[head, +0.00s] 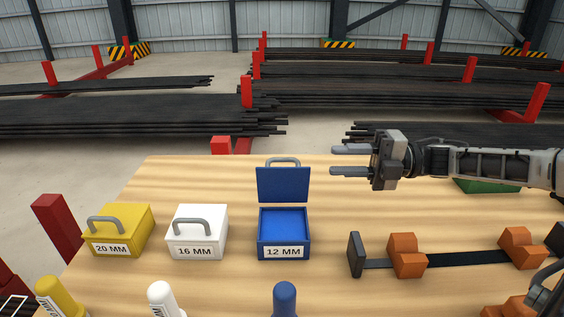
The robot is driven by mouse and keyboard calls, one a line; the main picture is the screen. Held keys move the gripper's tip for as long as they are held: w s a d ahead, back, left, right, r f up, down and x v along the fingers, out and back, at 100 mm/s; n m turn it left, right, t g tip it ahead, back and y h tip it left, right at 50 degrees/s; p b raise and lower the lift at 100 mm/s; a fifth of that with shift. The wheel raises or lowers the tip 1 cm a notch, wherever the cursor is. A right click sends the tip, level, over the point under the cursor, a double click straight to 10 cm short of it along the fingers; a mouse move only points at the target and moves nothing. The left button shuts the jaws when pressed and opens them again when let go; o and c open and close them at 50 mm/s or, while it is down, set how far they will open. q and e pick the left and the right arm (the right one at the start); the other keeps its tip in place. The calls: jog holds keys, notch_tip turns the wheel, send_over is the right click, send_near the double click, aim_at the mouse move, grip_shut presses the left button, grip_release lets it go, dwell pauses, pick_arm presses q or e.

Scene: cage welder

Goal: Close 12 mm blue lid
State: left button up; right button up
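The blue 12 mm box (284,248) stands on the wooden table, its white label facing me. Its blue lid (283,184) is open and stands roughly upright at the back of the box, with a grey handle (283,161) at its top edge. The inside of the box shows and looks empty. My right gripper (340,160) is to the right of the lid, pointing left, with its two fingers apart and nothing between them. A small gap shows between the fingertips and the lid.
A white 16 mm box (197,233) and a yellow 20 mm box (122,232) stand to the left, lids closed. Blue (285,299), white (162,299) and yellow (55,297) markers are in front. A fixture with orange blocks (404,255) is at right. A green object (487,186) is partly hidden.

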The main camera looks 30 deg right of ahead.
aim_at(285, 160)
jog(key=p+x, duration=0.1)
jog(key=x, duration=0.9)
jog(key=shift+w+a+r, duration=0.1)
jog(key=shift+w+r, duration=0.05)
jog(key=shift+w, duration=0.15)
jog(key=shift+w+a, duration=0.25)
jog(key=shift+a, duration=0.15)
grip_shut()
